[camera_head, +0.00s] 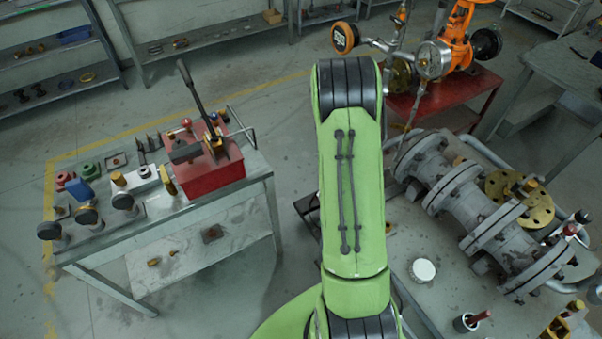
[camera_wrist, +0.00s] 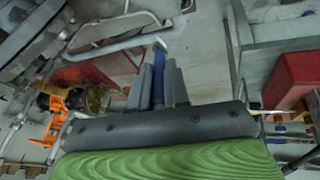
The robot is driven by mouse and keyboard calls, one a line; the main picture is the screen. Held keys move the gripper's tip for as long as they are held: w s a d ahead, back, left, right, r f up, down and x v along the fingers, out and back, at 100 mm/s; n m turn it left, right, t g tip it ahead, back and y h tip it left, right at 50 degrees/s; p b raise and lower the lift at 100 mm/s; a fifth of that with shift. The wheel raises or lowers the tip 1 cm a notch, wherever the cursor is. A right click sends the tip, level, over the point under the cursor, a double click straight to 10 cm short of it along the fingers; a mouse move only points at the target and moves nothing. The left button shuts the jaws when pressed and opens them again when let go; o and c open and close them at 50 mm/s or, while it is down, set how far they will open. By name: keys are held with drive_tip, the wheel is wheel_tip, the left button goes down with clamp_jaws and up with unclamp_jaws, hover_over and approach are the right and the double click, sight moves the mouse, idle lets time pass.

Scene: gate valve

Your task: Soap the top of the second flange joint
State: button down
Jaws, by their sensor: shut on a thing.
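A grey pipe run with several bolted flange joints lies on the bench at the right of the head view; one flange (camera_head: 455,185) stands near its upper left end, another (camera_head: 492,228) further down right. I cannot tell which is counted second. In the wrist view, my gripper (camera_wrist: 160,72) is shut on a slim blue-handled tool (camera_wrist: 159,62), whose pale far end points away from the fingers. Whether it is a brush is too small to tell. In the head view my green arm hides the gripper. Grey pipework (camera_wrist: 28,32) shows at the wrist view's upper left, apart from the tool.
A white round pot (camera_head: 422,270) and a dark cup (camera_head: 466,322) with a red-handled item stand on the bench. An orange machine (camera_head: 458,30) stands behind. A red box (camera_head: 208,165) is on the left table.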

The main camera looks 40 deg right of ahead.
drive_tip(key=s+d+r+m+g+h+p, duration=0.35)
drive_tip(key=s+d+r+m+p, duration=0.3)
drive_tip(key=s+d+r, duration=1.7)
wheel_tip(320, 180, down, 7)
drive_tip(key=s+d+b, duration=0.1)
drive_tip(key=b, duration=0.1)
drive_tip(key=shift+s+d+r+b, duration=0.2)
drive_tip(key=shift+s+d+b, duration=0.1)
drive_tip(key=shift+d+b, duration=0.1)
drive_tip(key=shift+r+y, duration=0.1)
drive_tip(key=shift+y, duration=0.15)
